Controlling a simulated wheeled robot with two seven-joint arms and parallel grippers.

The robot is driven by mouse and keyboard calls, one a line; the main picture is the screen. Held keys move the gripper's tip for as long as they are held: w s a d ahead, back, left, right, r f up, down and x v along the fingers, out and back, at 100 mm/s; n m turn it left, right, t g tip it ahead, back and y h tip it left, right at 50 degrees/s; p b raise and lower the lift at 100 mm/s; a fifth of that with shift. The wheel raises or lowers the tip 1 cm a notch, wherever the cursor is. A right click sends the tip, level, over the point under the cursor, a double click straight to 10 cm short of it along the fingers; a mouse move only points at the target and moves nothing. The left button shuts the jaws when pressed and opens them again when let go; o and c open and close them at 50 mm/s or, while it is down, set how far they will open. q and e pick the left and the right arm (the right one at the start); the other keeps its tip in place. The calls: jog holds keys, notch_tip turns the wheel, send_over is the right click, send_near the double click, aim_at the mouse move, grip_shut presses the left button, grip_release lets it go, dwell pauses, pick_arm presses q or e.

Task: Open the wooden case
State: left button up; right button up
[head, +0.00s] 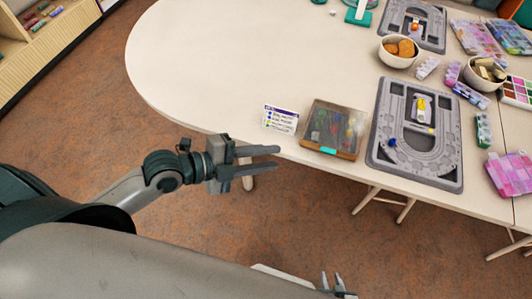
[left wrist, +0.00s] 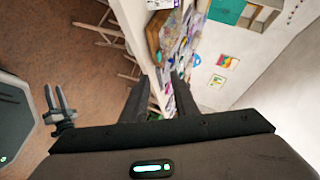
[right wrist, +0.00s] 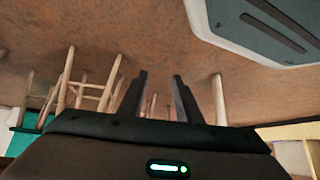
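The wooden case (head: 331,131) lies near the table's front edge in the head view. It has a clear lid that looks closed, wooden sides, a teal latch at the front and coloured contents inside. My left gripper (head: 279,160) is open and empty, in front of the table edge and to the left of the case, not touching it. It also shows open in the left wrist view (left wrist: 158,95). My right gripper (head: 332,281) is low at the bottom of the head view, away from the table. In the right wrist view (right wrist: 160,85) its fingers are apart with nothing between them.
Bowls (head: 392,58), bead boxes and another board (head: 425,40) are further back. The table's left part is clear. Stools stand beneath.

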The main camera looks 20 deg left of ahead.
aim_at(327, 150)
pick_arm(q)
jog(key=shift+w+d+f, duration=0.1)
jog(key=shift+w, duration=0.05)
dwell(0.4)
